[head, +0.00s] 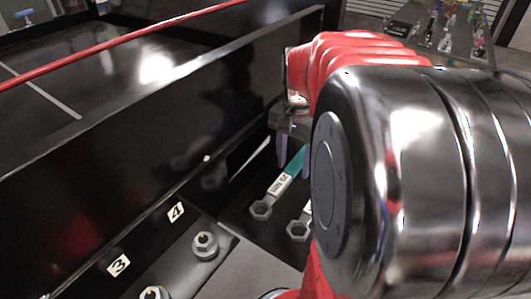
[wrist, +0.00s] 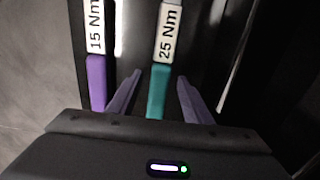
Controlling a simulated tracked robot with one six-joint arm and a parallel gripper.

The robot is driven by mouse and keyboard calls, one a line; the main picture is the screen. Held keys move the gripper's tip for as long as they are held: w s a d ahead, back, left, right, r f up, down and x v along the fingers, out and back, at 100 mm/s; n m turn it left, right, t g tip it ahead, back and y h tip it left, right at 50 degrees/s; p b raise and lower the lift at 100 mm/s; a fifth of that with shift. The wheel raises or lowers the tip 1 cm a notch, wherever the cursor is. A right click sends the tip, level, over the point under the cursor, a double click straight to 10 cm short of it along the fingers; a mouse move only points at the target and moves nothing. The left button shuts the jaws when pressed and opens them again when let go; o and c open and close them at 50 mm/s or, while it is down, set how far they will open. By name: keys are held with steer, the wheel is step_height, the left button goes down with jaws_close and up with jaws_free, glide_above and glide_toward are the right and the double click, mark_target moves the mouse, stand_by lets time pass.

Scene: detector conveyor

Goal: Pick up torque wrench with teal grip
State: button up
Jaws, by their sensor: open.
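The torque wrench with the teal grip (wrist: 158,92) lies in the wrist view with a white label reading 25 Nm. In the head view its teal grip (head: 295,162) and ring end show on the dark surface. My gripper (wrist: 160,95) is open, with one purple finger on each side of the teal grip. In the head view my gripper (head: 294,162) hangs over the teal end, partly hidden by my arm. I cannot tell whether the fingers touch the wrench.
A second wrench with a purple grip (wrist: 97,82), labelled 15 Nm, lies just left of my left finger. A dark wall (head: 150,120) runs close beside the wrenches. Bolts (head: 205,245) with number labels stand nearby. A table with tools (head: 440,35) is far back.

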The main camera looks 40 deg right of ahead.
steer(key=shift+c, duration=0.3)
jaws_close()
stand_by(0.4)
